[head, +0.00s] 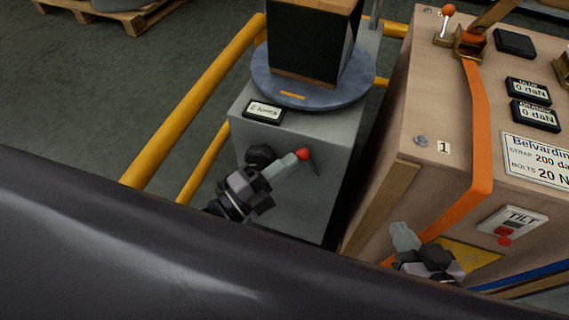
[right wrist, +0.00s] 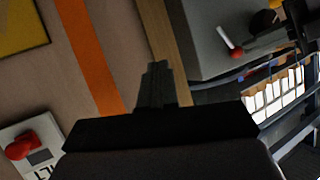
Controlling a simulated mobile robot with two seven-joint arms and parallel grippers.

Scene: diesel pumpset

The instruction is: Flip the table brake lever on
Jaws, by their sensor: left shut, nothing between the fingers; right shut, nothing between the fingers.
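The table brake lever has a red knob (head: 303,154) on the front face of the grey pedestal (head: 318,215). In the right wrist view its pale rod (right wrist: 225,37) ends in the red tip. My left gripper (head: 292,160) is shut and empty, with its fingertips right at the knob. I cannot tell whether they touch it. The fingers hide part of the lever in the head view. My right gripper (head: 403,233) is shut and empty, low in front of the tan crate (head: 410,150); its fingers (right wrist: 155,85) also show in the right wrist view.
A round blue-grey turntable (head: 270,90) on the pedestal carries a dark box (head: 310,40). Yellow rails (head: 195,100) stand to the left. An orange strap (head: 480,130) crosses the crate, which has a TILT switch panel (head: 512,222). A narrow gap separates pedestal and crate.

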